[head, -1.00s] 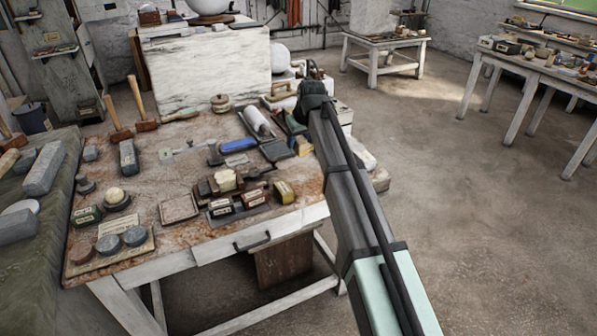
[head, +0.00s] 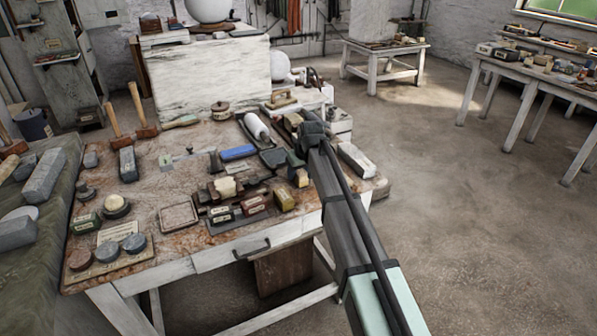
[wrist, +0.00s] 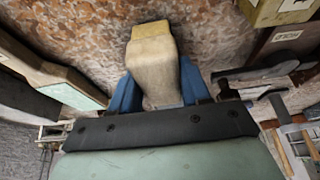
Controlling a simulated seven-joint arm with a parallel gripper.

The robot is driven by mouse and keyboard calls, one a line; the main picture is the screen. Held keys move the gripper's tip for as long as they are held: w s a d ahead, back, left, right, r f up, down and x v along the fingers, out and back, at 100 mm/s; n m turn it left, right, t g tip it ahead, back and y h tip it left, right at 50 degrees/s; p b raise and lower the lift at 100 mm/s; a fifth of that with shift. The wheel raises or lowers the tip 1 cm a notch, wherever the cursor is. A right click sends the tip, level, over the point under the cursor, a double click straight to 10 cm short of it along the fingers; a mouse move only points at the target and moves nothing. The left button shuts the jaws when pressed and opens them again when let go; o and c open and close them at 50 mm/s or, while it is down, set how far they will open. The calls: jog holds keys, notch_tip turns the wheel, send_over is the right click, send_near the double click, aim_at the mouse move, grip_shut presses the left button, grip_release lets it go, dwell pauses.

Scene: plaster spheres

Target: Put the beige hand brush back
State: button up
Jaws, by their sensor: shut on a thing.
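The beige hand brush (wrist: 153,68) is between the blue fingers of my gripper (wrist: 153,98) in the wrist view, and the gripper is shut on it. Its beige body points away from the wrist, over the mottled brown tabletop. I cannot tell whether the brush touches the table. The fingers are mostly hidden in the head view.
A yellowish box (head: 284,196) stands close in front of the brush, beside labelled dark boxes (head: 253,204). A blue block (head: 237,152) and a white roll (head: 256,126) lie to the left and behind. A pale block (head: 355,160) lies right of my arm.

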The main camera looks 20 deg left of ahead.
jog(key=shift+f, duration=0.15)
jog(key=o, duration=0.9)
jog(key=shift+o, duration=0.2)
jog(key=v, duration=1.2)
jog(key=shift+r, duration=0.2)
